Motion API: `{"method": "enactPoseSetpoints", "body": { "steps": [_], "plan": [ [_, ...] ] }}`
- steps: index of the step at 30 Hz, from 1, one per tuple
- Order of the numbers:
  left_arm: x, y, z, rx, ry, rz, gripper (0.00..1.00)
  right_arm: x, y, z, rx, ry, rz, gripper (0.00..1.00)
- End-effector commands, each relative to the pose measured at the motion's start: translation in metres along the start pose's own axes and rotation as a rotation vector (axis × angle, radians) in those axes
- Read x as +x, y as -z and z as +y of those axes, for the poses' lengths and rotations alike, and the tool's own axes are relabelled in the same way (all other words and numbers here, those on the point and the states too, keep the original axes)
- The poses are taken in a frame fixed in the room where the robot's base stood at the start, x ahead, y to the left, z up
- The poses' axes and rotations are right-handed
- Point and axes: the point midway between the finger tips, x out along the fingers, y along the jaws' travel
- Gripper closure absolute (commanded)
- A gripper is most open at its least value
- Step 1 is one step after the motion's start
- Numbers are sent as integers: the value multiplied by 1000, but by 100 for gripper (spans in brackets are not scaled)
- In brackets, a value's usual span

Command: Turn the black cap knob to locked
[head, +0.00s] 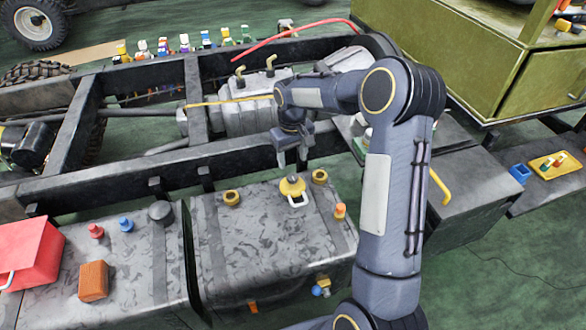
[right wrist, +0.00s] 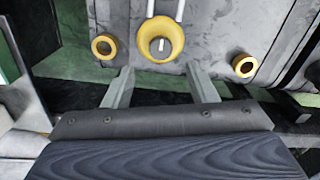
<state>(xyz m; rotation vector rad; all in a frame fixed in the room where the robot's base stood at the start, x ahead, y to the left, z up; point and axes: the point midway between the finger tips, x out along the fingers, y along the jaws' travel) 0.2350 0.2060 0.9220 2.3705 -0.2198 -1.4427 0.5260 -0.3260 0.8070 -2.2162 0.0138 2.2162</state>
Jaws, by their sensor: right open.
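A dark, near-black round cap (head: 160,212) stands on the right part of the left tank's top in the head view. Whether it is locked cannot be told. My right gripper (head: 293,158) is open and empty, pointing down above the back of the middle tank, to the right of the dark cap and apart from it. In the right wrist view its fingers (right wrist: 160,88) are spread, with a yellow cup-shaped fitting (right wrist: 160,43) beyond them; the dark cap is not seen there. My left gripper is not in view.
The yellow fitting with a white loop handle (head: 292,186) sits on the middle tank (head: 255,245) between two yellow rings. An orange-topped piece (head: 340,211) is near its right edge. Red (head: 96,231) and blue (head: 126,224) caps, an orange-brown block (head: 93,281) and a red box (head: 28,252) are on the left tank.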

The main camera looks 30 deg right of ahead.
Motion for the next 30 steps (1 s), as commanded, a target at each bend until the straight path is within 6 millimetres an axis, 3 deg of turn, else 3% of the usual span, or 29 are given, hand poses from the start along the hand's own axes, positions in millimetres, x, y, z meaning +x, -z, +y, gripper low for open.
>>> {"method": "enactPoseSetpoints", "body": {
  "steps": [12,23,30],
  "plan": [
    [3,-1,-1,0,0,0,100,62,-2,0,0,1,-3,48],
    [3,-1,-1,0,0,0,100,69,-1,0,1,2,0,48],
    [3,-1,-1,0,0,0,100,69,-1,0,1,1,0,76]
  ]
}}
